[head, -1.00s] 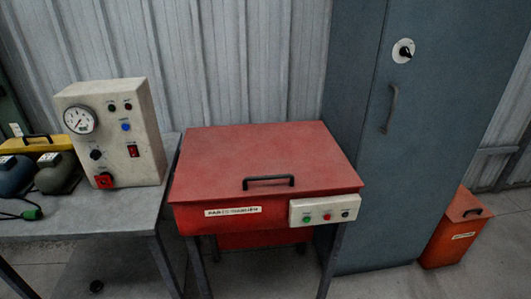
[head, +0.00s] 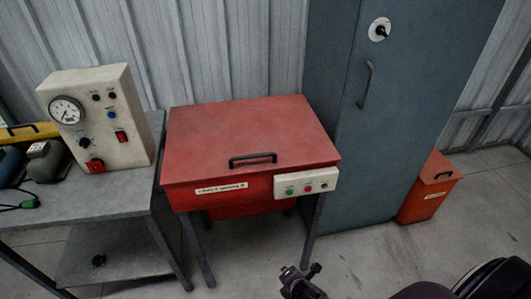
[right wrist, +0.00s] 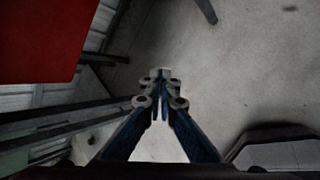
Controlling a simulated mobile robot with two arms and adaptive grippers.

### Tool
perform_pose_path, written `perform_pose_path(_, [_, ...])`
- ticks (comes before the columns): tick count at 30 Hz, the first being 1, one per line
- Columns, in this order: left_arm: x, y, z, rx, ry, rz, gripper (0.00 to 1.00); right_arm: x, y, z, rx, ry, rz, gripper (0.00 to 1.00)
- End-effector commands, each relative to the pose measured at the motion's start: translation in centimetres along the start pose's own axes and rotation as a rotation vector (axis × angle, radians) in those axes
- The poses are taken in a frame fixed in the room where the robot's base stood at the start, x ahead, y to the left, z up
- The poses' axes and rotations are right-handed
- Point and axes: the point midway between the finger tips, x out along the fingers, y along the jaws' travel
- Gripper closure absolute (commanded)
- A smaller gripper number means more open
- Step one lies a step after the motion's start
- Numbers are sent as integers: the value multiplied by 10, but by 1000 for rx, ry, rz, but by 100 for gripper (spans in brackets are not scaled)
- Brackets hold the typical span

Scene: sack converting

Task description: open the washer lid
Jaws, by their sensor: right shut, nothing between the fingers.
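The red parts washer (head: 235,150) stands on dark legs in the middle of the head view. Its flat red lid (head: 250,128) is down, with a black bar handle (head: 253,159) near the front edge. My right gripper (head: 301,272) shows low in the head view, below and right of the washer, apart from it. In the right wrist view its fingers (right wrist: 160,76) are together with nothing between them, above the concrete floor. A red surface (right wrist: 40,40) fills the upper left of that view. My left gripper is not in view.
A grey bench (head: 95,185) with a white gauge box (head: 97,117) stands left of the washer. A tall grey cabinet (head: 400,100) stands close on the right, with a red bin (head: 428,190) beyond it. The floor in front is clear.

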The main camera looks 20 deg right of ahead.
Motion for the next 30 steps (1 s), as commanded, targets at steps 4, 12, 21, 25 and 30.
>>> perform_pose_path(4, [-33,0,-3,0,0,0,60,-61,123,50,-397,-131,149,100])
perform_pose_path(12, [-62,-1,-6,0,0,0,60,-169,262,110,-910,-416,260,100])
perform_pose_path(21, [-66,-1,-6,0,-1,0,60,-194,295,127,-1040,-511,265,100])
perform_pose_path(25, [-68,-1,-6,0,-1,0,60,-181,302,131,-1037,-510,265,100])
perform_pose_path(30, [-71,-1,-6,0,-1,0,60,-157,314,138,-1035,-508,264,100])
